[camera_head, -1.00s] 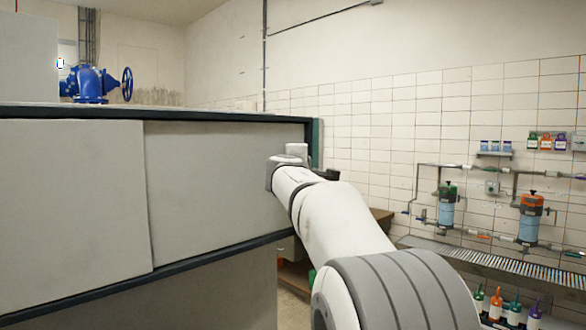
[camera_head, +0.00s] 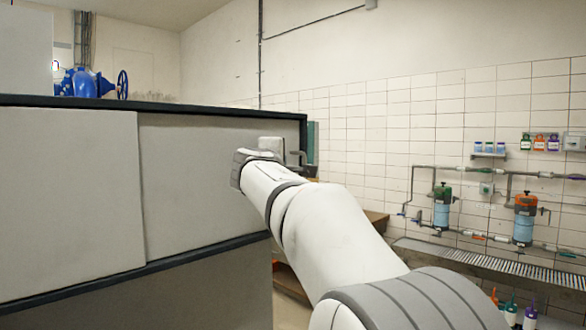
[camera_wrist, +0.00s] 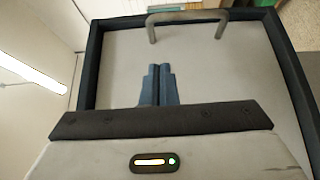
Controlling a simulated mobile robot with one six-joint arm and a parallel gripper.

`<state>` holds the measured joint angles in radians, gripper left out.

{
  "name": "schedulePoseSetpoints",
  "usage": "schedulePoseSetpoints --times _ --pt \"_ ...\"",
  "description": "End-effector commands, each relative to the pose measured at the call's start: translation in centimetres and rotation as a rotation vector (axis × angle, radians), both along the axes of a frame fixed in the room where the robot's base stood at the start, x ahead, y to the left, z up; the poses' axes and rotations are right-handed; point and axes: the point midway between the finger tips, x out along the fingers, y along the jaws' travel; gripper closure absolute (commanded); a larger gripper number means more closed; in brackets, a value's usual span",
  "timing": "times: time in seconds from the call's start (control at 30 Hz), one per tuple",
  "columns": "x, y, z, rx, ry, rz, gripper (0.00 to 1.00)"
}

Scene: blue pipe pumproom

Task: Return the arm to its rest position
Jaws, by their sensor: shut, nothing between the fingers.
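My arm reaches from the lower right of the head view up to the long grey cabinet (camera_head: 195,180). Its wrist end lies in front of the cabinet's right part, near the dark-framed corner. In the wrist view my gripper (camera_wrist: 159,80) shows two blue-grey fingers side by side, shut with nothing between them. Beyond the fingers is a pale panel (camera_wrist: 225,65) with a dark frame. A grey bar handle (camera_wrist: 187,15) stands on it past the fingertips, apart from them. The fingers are not clearly visible in the head view.
A blue valve (camera_head: 85,82) with a handwheel shows beyond the cabinet top. On the right, green-topped (camera_head: 443,205) and orange-topped (camera_head: 525,218) canisters hang on piping along the tiled wall. A grated ledge (camera_head: 480,262) runs below them. Bottles stand at the lower right.

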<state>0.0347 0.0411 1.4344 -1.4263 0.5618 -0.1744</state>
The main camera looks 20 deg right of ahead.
Motion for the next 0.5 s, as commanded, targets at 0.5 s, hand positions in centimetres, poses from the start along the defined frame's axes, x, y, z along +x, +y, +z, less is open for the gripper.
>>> schedulePoseSetpoints --times 0.5 --pt "-5.2 3.4 0.0 0.000 0.000 0.000 1.00"
